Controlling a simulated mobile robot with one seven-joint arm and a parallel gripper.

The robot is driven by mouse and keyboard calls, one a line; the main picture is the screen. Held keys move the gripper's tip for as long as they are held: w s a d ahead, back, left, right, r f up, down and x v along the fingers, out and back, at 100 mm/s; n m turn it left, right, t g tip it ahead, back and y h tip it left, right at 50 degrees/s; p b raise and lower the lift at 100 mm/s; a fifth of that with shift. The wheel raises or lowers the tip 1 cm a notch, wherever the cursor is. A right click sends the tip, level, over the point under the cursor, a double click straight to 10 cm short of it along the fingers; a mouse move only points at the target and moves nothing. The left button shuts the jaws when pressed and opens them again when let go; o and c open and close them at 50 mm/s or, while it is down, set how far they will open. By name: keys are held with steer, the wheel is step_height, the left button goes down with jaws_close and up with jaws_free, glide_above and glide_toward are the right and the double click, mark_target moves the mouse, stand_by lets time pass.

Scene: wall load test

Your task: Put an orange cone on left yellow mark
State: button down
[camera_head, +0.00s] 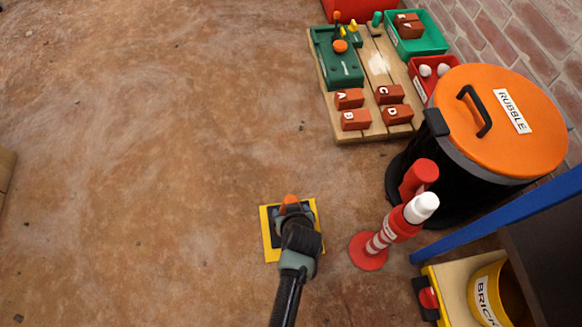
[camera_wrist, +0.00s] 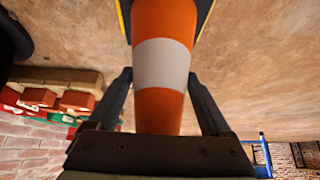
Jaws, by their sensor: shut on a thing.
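An orange cone with a white band (camera_wrist: 162,65) stands between the two fingers of my gripper (camera_wrist: 160,82) in the wrist view. The fingers are shut on it. In the head view, only the orange tip of the cone (camera_head: 290,199) shows beside my gripper (camera_head: 297,218), which hides most of the cone. A yellow square mark (camera_head: 270,249) lies on the floor around a dark square under the cone. A yellow edge also shows at the top of the wrist view. I cannot tell whether the cone's base rests on the floor.
A red and white post (camera_head: 381,240) stands close to the right of the mark. Behind it is a black bin with an orange lid (camera_head: 510,150). A wooden pallet (camera_head: 350,134) with lettered red blocks lies at the back. The floor to the left is clear.

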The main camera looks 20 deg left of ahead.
steer(key=shift+w+f+b, duration=0.1)
steer(key=shift+f+b, duration=1.35)
steer(key=shift+f, duration=0.8)
steer(key=shift+f, duration=0.2)
jaws_free()
steer(key=shift+r, duration=0.3)
steer(key=p+v, duration=0.8)
steer(key=v, duration=0.3)
steer(key=shift+s+d+r, duration=0.15)
steer(key=shift+s+r, duration=0.1)
steer(key=shift+s, duration=0.1)
